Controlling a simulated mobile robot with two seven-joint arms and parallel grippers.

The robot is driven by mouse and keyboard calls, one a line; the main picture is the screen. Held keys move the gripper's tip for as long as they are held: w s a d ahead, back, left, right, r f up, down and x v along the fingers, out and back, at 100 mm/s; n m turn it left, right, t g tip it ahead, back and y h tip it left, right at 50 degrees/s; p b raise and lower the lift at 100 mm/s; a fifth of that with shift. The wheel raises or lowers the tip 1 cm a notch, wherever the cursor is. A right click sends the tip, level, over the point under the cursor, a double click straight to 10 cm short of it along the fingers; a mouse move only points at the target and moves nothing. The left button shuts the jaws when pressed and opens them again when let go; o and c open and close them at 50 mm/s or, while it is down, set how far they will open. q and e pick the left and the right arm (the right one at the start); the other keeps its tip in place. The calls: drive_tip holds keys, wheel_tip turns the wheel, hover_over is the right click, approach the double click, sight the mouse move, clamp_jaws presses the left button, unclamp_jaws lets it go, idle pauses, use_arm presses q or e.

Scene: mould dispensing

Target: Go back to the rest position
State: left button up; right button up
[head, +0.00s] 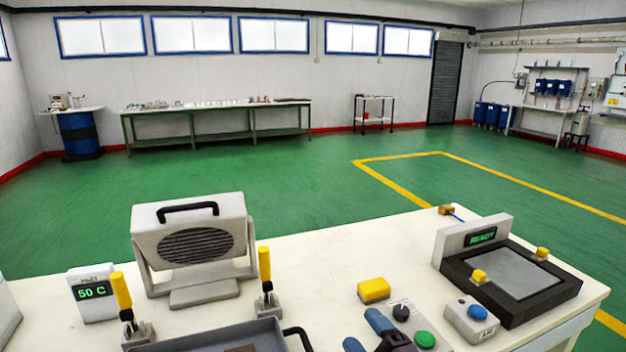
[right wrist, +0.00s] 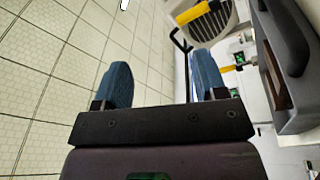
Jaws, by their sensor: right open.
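My right gripper (head: 367,333) shows at the bottom edge of the head view, with its two blue fingers apart. In the right wrist view the gripper (right wrist: 162,76) is open, and nothing is between its fingers. The white workbench (head: 330,262) lies around and beyond it in the head view. A control panel (head: 409,318) with a black knob and a green button is just to its right. My left gripper is in neither view.
A grey tray (head: 203,340) stands left of the gripper, between two yellow-handled clamps (head: 122,292) (head: 265,265). A grey heater (head: 190,238) stands behind. A yellow block (head: 374,290), a blue-button box (head: 471,317) and a READY device (head: 515,270) are nearby. The bench middle is clear.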

drive_tip(key=s+d+f+m+g+h, duration=0.6)
drive_tip(key=s+d+f+m+h, duration=0.55)
drive_tip(key=d+m, duration=0.2)
drive_tip(key=s+d+f+m+g, duration=0.2)
drive_tip(key=s+g, duration=0.1)
drive_tip(key=s, duration=0.4)
drive_tip(key=s+d+f+m+g+y, duration=0.1)
drive_tip(key=s+g, duration=0.2)
drive_tip(key=s, duration=0.4)
drive_tip(key=s+d+f+m+g, duration=0.2)
drive_tip(key=s+g, duration=0.1)
drive_tip(key=s, duration=0.4)
drive_tip(key=w+f+n+t+y, duration=0.1)
drive_tip(key=w+f+t, duration=0.7)
drive_tip(key=shift+w+a, duration=0.15)
drive_tip(key=shift+w, duration=0.2)
drive_tip(key=shift+n, duration=0.25)
